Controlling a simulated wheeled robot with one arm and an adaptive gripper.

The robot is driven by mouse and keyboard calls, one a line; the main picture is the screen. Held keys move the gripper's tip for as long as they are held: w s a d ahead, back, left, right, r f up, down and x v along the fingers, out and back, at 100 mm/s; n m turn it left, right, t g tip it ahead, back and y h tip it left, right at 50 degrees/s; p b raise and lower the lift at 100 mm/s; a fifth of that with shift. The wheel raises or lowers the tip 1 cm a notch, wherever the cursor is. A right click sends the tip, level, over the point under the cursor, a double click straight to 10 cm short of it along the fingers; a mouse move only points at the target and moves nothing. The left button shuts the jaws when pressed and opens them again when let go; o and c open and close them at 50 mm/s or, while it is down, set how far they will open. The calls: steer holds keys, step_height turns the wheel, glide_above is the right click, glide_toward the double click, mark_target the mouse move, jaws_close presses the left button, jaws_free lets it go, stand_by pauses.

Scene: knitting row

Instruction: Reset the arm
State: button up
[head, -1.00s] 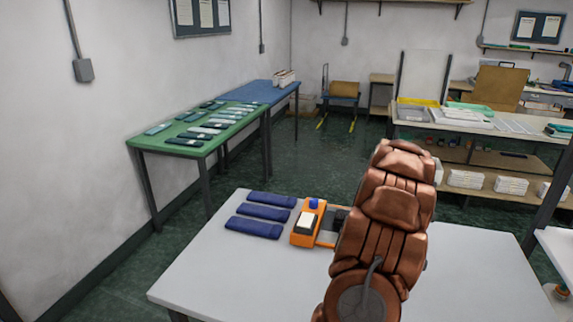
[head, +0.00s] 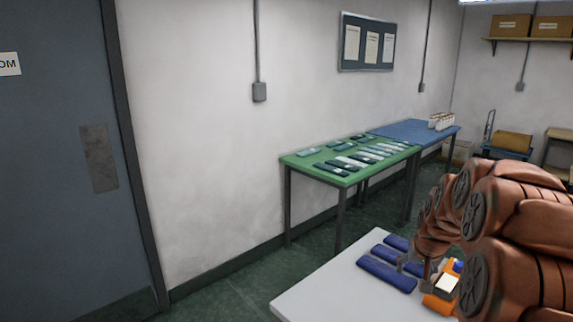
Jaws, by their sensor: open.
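My copper-coloured arm (head: 515,225) fills the lower right of the head view, bent over the pale table (head: 325,290). My gripper (head: 418,270) shows at the arm's left side, pointing down, with grey fingers apart and nothing seen between them. It is over or in front of the blue folded pieces (head: 386,274) and beside the orange device (head: 440,303) with a white top. I cannot tell its height above the table. The arm hides the right part of the table and part of the device.
A green table (head: 300,160) with several flat dark and pale pieces stands along the wall, a blue table (head: 405,130) beyond it. A grey door (head: 60,180) is at the left. The floor (head: 235,285) between the door and pale table is clear.

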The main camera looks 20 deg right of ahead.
steer(key=s+a+n+g+y, duration=0.15)
steer(key=s+a, duration=0.25)
steer(key=a, duration=1)
steer(key=s+a+n+g+y, duration=0.1)
steer(key=s+a+n+g, duration=0.2)
steer(key=s+a, duration=1)
steer(key=shift+s+a+r+n, duration=0.2)
steer(key=shift+a+n, duration=0.25)
steer(key=shift+a, duration=0.45)
steer(key=shift+n+g, duration=0.8)
steer(key=shift+g, duration=0.15)
steer(key=s+a, duration=0.1)
steer(key=s, duration=0.2)
steer(key=s+a, duration=0.1)
steer(key=s, duration=0.3)
steer(key=s+a, duration=0.2)
steer(key=s, duration=0.1)
steer(key=shift+s+f, duration=0.3)
steer(key=shift+c, duration=0.2)
